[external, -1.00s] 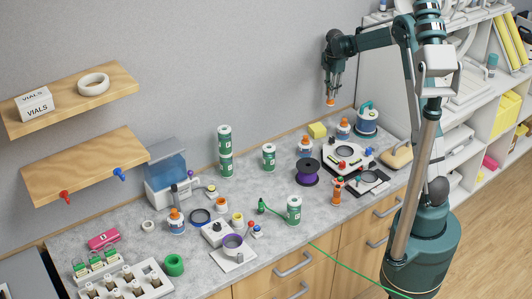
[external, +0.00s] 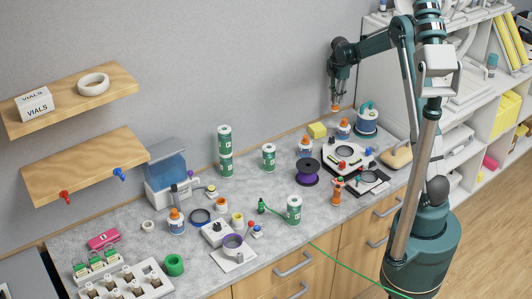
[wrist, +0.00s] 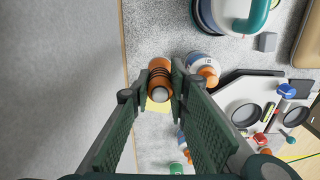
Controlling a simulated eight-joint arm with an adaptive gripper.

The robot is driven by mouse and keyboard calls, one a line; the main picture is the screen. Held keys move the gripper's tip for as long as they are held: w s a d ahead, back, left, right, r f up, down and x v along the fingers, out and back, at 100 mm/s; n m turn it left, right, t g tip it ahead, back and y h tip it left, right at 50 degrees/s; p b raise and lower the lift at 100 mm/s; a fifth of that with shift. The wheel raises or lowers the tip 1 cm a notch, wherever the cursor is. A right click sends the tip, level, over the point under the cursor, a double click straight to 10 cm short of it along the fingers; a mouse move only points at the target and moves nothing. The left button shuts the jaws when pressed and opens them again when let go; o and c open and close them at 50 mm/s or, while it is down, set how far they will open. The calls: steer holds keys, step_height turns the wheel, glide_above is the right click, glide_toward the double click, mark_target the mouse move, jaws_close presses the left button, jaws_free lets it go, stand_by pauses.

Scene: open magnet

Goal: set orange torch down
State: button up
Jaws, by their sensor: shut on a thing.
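The orange torch (wrist: 159,80) is between the fingertips of my gripper (wrist: 160,88) in the wrist view. It has dark rings and a pale grey end facing the camera. My gripper is shut on it. In the external view only the torch's orange lower end (external: 335,107) shows below my gripper (external: 336,98), well above the back right of the grey counter (external: 135,215). The fingers hide the rest of it there.
A yellow block (external: 317,130), white bottles with orange caps (external: 344,128) and a teal-and-white device (external: 366,120) stand below and near my gripper. A purple spool (external: 307,172) and a white plate with dark round wells (external: 345,156) are nearer the front.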

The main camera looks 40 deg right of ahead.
mark_target(335, 108)
steer(key=shift+f, duration=0.1)
steer(key=shift+f, duration=3.05)
steer(key=shift+f, duration=0.1)
steer(key=shift+f+p, duration=0.3)
steer(key=shift+f, duration=1.45)
steer(key=shift+f, duration=0.15)
steer(key=o, duration=0.9)
steer(key=shift+o, duration=0.2)
step_height(335, 108, up, 12)
steer(key=shift+r, duration=0.15)
